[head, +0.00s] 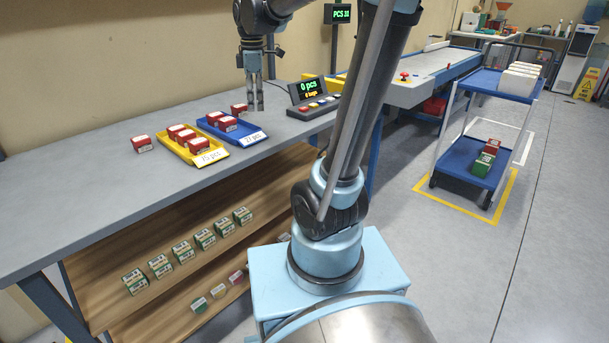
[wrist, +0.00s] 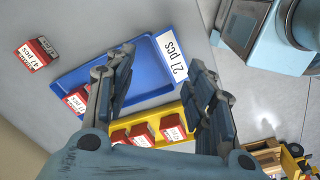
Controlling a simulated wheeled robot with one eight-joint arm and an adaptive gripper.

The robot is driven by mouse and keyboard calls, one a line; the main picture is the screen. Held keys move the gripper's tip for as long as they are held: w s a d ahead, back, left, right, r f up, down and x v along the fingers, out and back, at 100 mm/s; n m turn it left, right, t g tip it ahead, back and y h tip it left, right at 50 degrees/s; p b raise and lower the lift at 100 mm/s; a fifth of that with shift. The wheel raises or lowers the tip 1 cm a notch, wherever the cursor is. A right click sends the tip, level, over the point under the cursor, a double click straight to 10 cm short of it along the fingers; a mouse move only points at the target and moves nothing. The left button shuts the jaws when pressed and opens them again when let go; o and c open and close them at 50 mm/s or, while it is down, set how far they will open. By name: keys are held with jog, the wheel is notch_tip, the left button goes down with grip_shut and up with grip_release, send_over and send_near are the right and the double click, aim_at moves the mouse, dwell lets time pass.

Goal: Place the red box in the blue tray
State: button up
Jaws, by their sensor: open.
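A loose red and white box (head: 239,108) stands on the grey table just behind the blue tray; it also shows in the wrist view (wrist: 37,53), at the upper left, outside the tray. A second loose red box (head: 142,143) stands left of the yellow tray. The blue tray (head: 246,134) has a white number label and holds red boxes at its left part; the wrist view shows its bare floor (wrist: 125,77). My gripper (head: 254,107) is open and empty, pointing down just right of the first loose box. In the wrist view, its fingers (wrist: 157,80) partly hide the trays.
A yellow tray (head: 209,157) with several red boxes lies left of the blue one. A counter display (head: 312,92) stands right of my gripper. Several green and white boxes sit on the shelf (head: 205,220) below. A blue cart (head: 466,160) stands on the right.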

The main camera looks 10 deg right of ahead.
jog(key=s+d+f+m, duration=0.6)
jog(key=s+f+m, duration=0.2)
jog(key=s, duration=0.3)
jog(key=s+d+f+m+t, duration=0.1)
jog(key=s+d+f+m, duration=0.4)
jog(key=s+f+m, duration=0.4)
jog(key=shift+s+d+f+t, duration=0.3)
jog(key=shift+s+d+f, duration=0.1)
jog(key=shift+s, duration=0.45)
